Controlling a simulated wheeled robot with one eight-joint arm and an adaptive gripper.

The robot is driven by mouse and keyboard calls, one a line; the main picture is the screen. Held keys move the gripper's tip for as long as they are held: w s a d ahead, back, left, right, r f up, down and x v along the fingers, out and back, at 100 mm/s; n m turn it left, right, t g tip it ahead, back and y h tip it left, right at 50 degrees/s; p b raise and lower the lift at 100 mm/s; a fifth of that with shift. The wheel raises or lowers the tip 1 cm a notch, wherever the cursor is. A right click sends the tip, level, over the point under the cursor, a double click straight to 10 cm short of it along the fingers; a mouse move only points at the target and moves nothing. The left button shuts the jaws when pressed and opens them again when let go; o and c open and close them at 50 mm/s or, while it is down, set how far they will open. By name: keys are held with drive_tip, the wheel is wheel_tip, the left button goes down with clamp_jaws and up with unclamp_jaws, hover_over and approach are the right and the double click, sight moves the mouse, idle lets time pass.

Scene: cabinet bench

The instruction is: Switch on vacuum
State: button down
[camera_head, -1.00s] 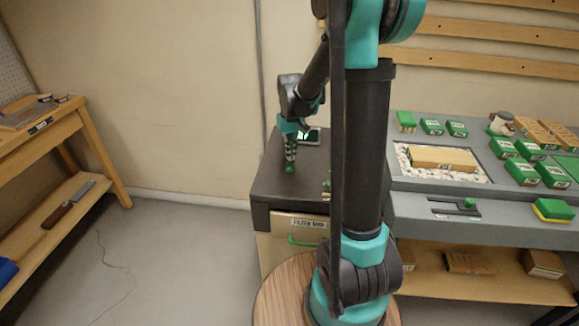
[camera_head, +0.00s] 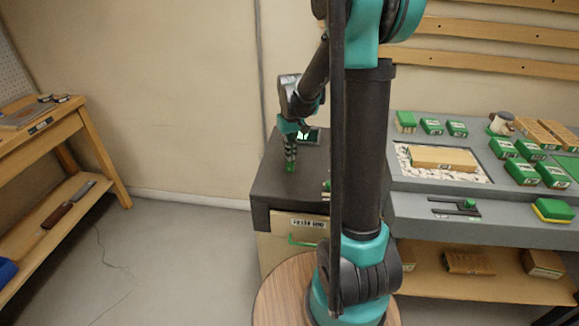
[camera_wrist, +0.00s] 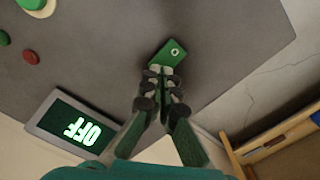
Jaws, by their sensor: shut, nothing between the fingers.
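The vacuum's dark grey top (camera_head: 265,186) is on a cabinet left of my arm. In the wrist view a green rectangular switch piece (camera_wrist: 168,52) with a pale ring mark is on the dark top (camera_wrist: 110,55). My gripper (camera_wrist: 161,74) is shut and empty, its fingertips at the near edge of the green piece; I cannot tell whether they touch. In the head view my gripper (camera_head: 290,160) points down at the top. A lit display (camera_wrist: 75,124) reads OFF; in the head view it (camera_head: 311,135) is partly hidden by my arm.
A red button (camera_wrist: 31,57) and a green button (camera_wrist: 4,38) sit on the same top. A grey bench (camera_head: 500,232) with green boxes is on the right. A wooden table (camera_head: 50,130) stands at the left.

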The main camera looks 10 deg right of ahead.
sight(291, 163)
drive_tip(key=shift+f, duration=1.05)
idle(0.4)
drive_tip(key=shift+r, duration=3.55)
